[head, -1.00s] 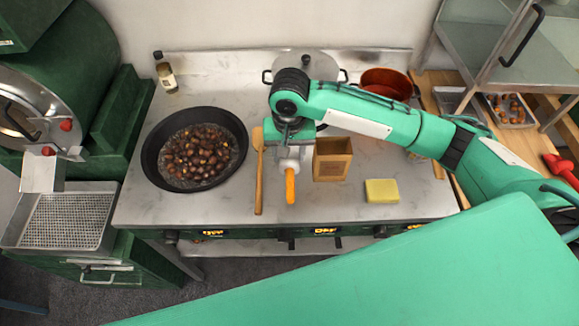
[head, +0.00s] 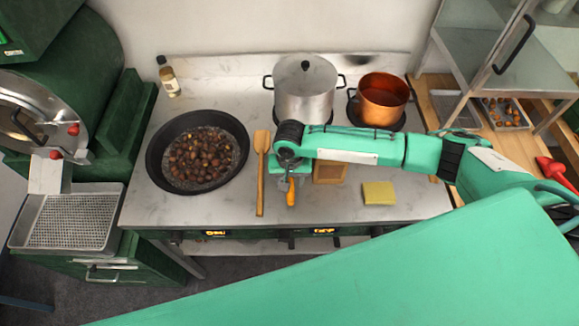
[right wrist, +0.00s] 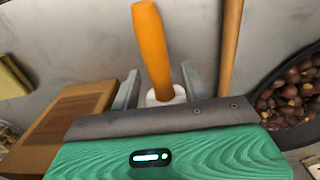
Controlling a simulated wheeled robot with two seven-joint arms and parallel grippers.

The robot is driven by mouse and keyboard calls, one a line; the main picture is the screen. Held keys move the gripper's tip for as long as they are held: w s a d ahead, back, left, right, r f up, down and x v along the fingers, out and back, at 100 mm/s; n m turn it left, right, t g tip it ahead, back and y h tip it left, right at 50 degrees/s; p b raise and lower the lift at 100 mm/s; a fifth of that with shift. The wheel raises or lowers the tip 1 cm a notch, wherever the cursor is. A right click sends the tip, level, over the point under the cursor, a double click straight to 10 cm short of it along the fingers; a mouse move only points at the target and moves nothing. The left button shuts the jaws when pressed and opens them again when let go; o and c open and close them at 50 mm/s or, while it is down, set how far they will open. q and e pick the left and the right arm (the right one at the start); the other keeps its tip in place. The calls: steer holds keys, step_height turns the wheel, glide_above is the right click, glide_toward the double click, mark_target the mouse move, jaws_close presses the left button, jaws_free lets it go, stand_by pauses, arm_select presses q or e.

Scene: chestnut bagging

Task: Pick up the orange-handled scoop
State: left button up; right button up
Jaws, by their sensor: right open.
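The scoop's orange handle (head: 291,193) shows just below my right gripper (head: 289,175) in the head view, pointing toward the counter's front edge. In the right wrist view the orange handle (right wrist: 153,45) runs up from a pale collar between the two grey fingers of my right gripper (right wrist: 160,88). The fingers are apart, one on each side of the scoop, with gaps visible. The scoop's head is hidden under the gripper. My left gripper is not in view.
A wooden spatula (head: 260,185) lies close left of the scoop, and a wooden box (head: 330,172) stands close right. A pan of chestnuts (head: 155,180) is further left. A yellow sponge (head: 378,193) lies right. A steel pot (head: 303,95) and copper pot (head: 382,100) stand behind.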

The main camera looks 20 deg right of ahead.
steer(key=shift+f, duration=0.65)
jaws_close()
steer(key=shift+r, duration=0.1)
step_height(320, 180, up, 20)
steer(key=b, duration=0.4)
